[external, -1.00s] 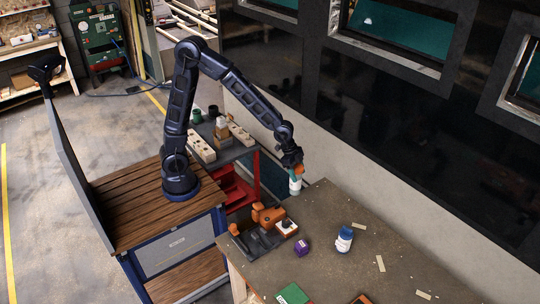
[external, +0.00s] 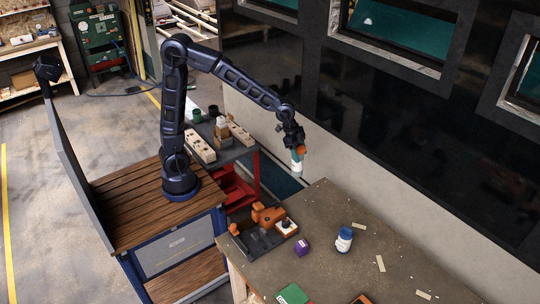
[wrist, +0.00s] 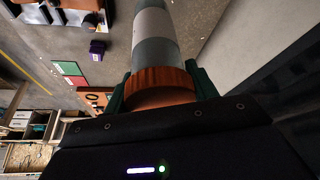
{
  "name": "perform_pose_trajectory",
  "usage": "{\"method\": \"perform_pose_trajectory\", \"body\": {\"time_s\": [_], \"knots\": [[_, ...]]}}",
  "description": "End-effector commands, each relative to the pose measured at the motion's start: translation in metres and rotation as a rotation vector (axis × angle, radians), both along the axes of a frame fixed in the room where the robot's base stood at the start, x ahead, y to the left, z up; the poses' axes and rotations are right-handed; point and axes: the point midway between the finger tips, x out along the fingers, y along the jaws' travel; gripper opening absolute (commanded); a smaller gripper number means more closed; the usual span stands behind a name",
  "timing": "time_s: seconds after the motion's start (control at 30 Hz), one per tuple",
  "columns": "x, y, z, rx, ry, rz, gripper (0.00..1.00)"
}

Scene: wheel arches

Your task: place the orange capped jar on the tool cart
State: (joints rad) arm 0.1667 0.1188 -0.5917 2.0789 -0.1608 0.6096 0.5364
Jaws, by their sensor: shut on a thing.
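The orange capped jar (external: 297,165) has a white and grey body and hangs below my gripper (external: 298,150) in the external view. In the wrist view the jar (wrist: 155,35) points away from the camera, its orange cap (wrist: 160,82) between the green fingers. My gripper is shut on the cap and holds the jar in the air, above the gap by the workbench's back left corner. The tool cart (external: 240,151), with a grey top and red frame, stands left of the jar, beside my wooden-topped base.
The cart top holds wooden blocks with holes (external: 200,146) and dark green cups (external: 197,115). The workbench (external: 350,205) bears an orange and grey device (external: 268,218), a purple box (external: 302,247) and a blue-capped jar (external: 344,239). A dark wall with windows stands behind.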

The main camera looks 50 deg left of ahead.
Motion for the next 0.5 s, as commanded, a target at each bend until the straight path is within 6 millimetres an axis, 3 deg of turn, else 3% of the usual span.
{"method": "perform_pose_trajectory", "body": {"time_s": [0.2, 0.5], "knots": [[0.059, 0.068, -0.005, -0.001, 0.001, 0.147, 0.20], [0.122, 0.174, -0.012, -0.002, 0.001, 0.349, 0.20]]}}
